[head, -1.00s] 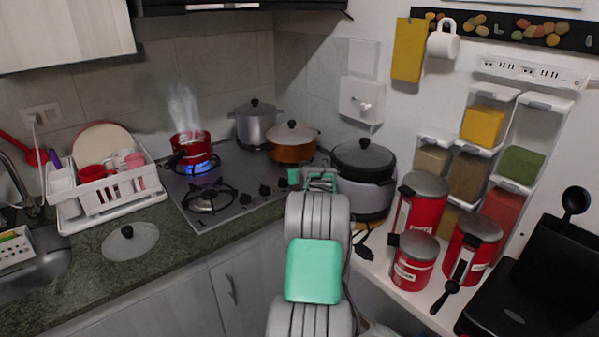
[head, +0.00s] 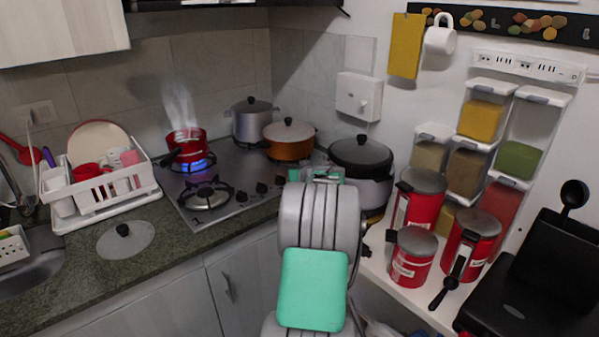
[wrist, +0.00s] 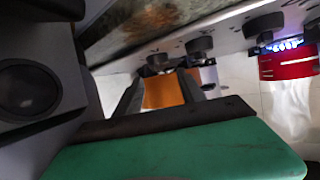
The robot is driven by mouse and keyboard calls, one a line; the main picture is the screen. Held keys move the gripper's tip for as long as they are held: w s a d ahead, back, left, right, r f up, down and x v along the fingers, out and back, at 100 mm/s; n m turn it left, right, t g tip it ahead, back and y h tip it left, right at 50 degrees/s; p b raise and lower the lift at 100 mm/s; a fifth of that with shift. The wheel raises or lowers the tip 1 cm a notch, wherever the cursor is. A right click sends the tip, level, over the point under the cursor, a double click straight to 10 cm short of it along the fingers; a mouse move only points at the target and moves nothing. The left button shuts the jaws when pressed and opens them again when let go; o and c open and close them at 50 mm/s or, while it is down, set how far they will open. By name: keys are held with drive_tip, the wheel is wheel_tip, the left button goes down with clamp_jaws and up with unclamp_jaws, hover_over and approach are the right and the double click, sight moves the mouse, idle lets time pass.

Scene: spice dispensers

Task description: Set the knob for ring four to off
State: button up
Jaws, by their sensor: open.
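The stove (head: 233,172) has a row of dark knobs along its front right edge; I see knobs at the left (head: 244,197), middle (head: 262,188) and right (head: 279,180). Which one belongs to ring four I cannot tell. A blue flame (head: 196,165) burns under the red pot (head: 188,147). My gripper (head: 318,176) is at the right end of the knob row. In the wrist view the stove is upside down; my open gripper (wrist: 163,80) has its fingertips close to the knob nearest them (wrist: 158,62). Contact cannot be told. Other knobs (wrist: 200,47) (wrist: 263,27) lie to the right.
An orange pot (head: 289,141) and a grey pot (head: 252,122) stand at the back of the stove. A rice cooker (head: 361,165) is just right of my gripper. Red canisters (head: 412,256) crowd the white shelf. A glass lid (head: 125,241) lies on the counter.

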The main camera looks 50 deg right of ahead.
drive_tip(key=shift+o, duration=0.4)
drive_tip(key=shift+o, duration=0.6)
drive_tip(key=p, duration=0.2)
drive_tip(key=r+m+g+p, duration=0.1)
drive_tip(key=p, duration=0.2)
drive_tip(key=shift+w+a+r+h+p, duration=0.2)
drive_tip(key=shift+w+a+h+p, duration=0.05)
drive_tip(key=shift+w+h+p, duration=0.1)
drive_tip(key=m+p, duration=0.1)
drive_tip(key=p, duration=0.2)
drive_tip(key=shift+a+g+h, duration=0.35)
drive_tip(key=shift+g, duration=0.05)
drive_tip(key=shift+a+m+h+p, duration=0.3)
drive_tip(key=shift+p, duration=0.75)
drive_tip(key=shift+s+a+f+g, duration=0.15)
drive_tip(key=shift+f+g, duration=0.1)
drive_tip(key=shift+g, duration=0.15)
drive_tip(key=shift+f, duration=0.3)
drive_tip(key=p+x, duration=0.1)
drive_tip(key=x, duration=0.6)
drive_tip(key=shift+d+f+p, duration=0.1)
drive_tip(key=shift+d+p, duration=0.2)
drive_tip(key=shift+d, duration=0.1)
drive_tip(key=shift+c, duration=0.6)
